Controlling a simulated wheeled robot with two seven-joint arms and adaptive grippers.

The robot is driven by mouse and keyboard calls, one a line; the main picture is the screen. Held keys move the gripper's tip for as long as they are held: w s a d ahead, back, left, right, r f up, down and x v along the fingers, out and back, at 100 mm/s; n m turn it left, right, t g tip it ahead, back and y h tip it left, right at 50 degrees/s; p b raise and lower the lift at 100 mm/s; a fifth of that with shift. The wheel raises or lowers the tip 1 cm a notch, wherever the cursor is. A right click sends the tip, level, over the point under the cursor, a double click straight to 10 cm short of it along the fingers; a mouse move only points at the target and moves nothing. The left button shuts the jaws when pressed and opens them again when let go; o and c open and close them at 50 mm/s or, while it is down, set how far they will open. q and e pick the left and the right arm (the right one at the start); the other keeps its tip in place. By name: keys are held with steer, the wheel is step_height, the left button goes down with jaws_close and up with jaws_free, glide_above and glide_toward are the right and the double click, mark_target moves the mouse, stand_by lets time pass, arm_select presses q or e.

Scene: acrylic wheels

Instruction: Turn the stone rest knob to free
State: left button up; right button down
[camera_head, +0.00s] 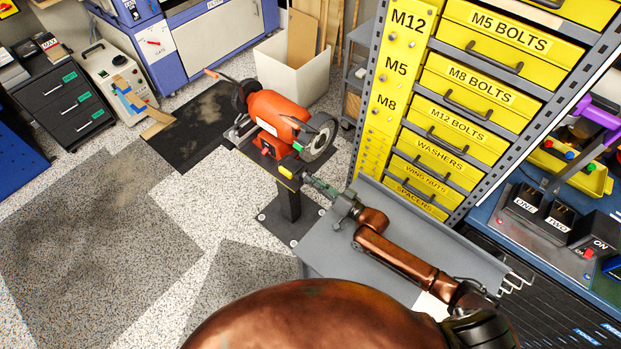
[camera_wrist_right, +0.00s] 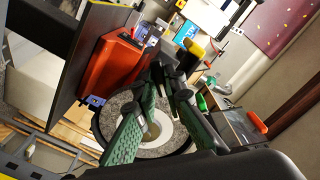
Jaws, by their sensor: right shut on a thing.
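The orange bench grinder (camera_head: 270,112) stands on a dark pedestal, with a grey stone wheel (camera_head: 319,138) on its near right side. In the right wrist view the stone wheel (camera_wrist_right: 112,112) lies behind my fingers, and the orange housing (camera_wrist_right: 112,65) is at upper left. My right gripper (camera_head: 309,179) reaches to the rest area below the stone wheel. In the wrist view its green fingers (camera_wrist_right: 168,78) converge on a small part, apparently the stone rest knob, which they mostly hide. A yellow-ended part (camera_wrist_right: 193,48) shows just beyond the fingertips. My left gripper is out of view.
A tall rack of yellow bolt drawers (camera_head: 470,90) stands close to the right of the grinder. A grey tray surface (camera_head: 345,262) lies under my right arm. A white bin (camera_head: 305,80) stands behind the grinder. The speckled floor to the left is open.

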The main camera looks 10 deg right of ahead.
steer(key=n, duration=0.8)
steer(key=shift+p, duration=0.3)
steer(key=c, duration=2.5)
jaws_free()
steer(key=shift+s+n, duration=0.15)
steer(key=shift+n, duration=0.15)
steer(key=o, duration=0.6)
steer(key=shift+f, duration=0.15)
